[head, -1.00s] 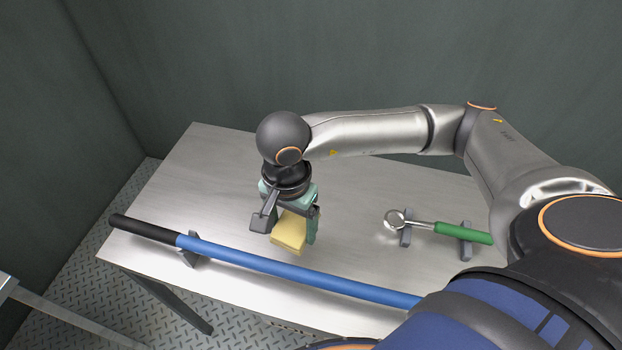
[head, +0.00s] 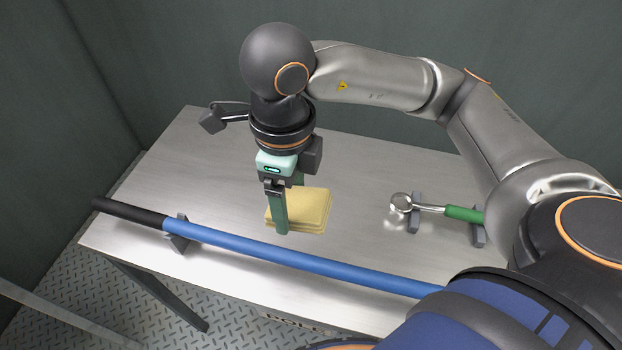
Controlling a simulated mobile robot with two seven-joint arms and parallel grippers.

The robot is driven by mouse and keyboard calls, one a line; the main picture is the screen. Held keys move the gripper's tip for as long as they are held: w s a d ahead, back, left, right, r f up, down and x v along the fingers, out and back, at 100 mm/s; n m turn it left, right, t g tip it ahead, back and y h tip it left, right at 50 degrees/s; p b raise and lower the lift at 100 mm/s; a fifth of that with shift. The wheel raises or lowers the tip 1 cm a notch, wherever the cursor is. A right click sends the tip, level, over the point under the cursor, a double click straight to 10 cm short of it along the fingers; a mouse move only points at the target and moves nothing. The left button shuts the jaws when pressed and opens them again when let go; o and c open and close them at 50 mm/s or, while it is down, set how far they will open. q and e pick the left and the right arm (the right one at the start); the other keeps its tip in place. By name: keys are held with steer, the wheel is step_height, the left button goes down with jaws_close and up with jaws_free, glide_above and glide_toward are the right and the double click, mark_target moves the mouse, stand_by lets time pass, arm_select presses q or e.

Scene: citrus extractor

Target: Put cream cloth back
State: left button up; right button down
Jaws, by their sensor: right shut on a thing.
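The cream cloth (head: 310,208) is a folded, pale yellow square pad with layered edges. It is at the middle of the metal table (head: 370,250), behind the blue pole. My right gripper (head: 281,228) points down at the cloth's left side and is shut on it. One green finger shows in front of the cloth, and the other finger is mostly hidden. I cannot tell whether the cloth rests on the table or is held just above it. My left gripper is not in view.
A long blue pole (head: 290,262) with a black grip lies along the table's front edge on a dark holder (head: 177,243). A tool with a green handle (head: 463,214) rests on grey holders at the right. The table's left part is clear.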

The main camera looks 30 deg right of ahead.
steer(key=w+d+f, duration=0.8)
steer(key=w+d, duration=0.1)
steer(key=shift+w+f, duration=0.25)
steer(key=shift+f, duration=0.1)
steer(key=shift+w+d+f, duration=0.1)
steer(key=shift+w+f, duration=0.1)
steer(key=shift+f, duration=0.15)
steer(key=shift+w+d+f, duration=0.1)
steer(key=shift+f, duration=0.8)
steer(key=shift+w+d+f, duration=0.1)
steer(key=shift+f, duration=0.8)
jaws_free()
steer(key=shift+r, duration=0.1)
